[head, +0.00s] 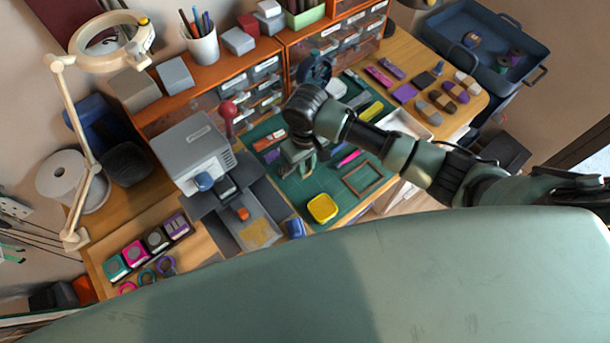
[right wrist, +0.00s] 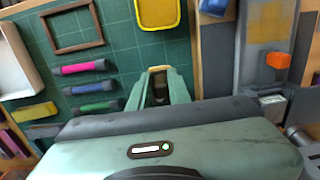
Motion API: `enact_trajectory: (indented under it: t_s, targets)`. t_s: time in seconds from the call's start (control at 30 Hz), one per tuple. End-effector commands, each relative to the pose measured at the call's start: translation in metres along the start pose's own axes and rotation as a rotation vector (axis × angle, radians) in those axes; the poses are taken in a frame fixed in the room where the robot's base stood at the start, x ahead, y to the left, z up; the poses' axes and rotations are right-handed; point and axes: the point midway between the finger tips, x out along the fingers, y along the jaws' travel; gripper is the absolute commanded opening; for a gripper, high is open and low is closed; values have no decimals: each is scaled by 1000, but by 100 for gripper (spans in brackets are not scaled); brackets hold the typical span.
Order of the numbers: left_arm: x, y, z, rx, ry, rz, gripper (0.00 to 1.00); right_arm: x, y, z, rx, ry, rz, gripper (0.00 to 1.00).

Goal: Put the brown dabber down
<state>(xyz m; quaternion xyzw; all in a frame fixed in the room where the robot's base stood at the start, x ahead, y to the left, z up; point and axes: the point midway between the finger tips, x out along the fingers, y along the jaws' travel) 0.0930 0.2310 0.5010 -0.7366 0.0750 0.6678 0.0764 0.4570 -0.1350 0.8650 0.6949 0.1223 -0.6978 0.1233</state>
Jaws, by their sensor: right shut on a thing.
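My right gripper (head: 300,166) is over the green cutting mat (head: 295,195) in the head view. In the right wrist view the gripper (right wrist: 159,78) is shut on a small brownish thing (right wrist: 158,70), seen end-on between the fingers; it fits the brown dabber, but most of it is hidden. I cannot tell whether it touches the mat. A pink dabber (right wrist: 85,68), a blue dabber (right wrist: 94,87) and a green dabber (right wrist: 97,107) lie in a row on the mat, to the left of the gripper. My left gripper is not in view.
A yellow tray (head: 322,209) and a wooden frame (head: 362,179) lie on the mat. A grey press (head: 190,152) stands left of the mat. Drawer units (head: 345,48) line the back. Bare mat shows between the dabbers and the yellow tray.

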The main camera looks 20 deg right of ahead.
Motion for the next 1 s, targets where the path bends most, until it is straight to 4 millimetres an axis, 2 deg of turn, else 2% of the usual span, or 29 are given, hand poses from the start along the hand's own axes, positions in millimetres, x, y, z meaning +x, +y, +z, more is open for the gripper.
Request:
enact_trajectory:
  t_s: [0.1, 0.33, 0.53, 0.97, 1.0]
  targets:
    - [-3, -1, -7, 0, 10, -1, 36, 23, 0, 0, 1, -2, -1, 0]
    - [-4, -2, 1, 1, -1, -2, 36, 44, -1, 0, 0, 0, -1, 0]
    - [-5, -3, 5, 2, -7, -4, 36, 71, -1, 0, 1, -1, -1, 0]
    - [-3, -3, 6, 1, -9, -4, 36, 79, -1, -1, 0, 1, -1, 0]
    - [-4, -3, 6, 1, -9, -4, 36, 79, 0, -1, 0, 1, -1, 24]
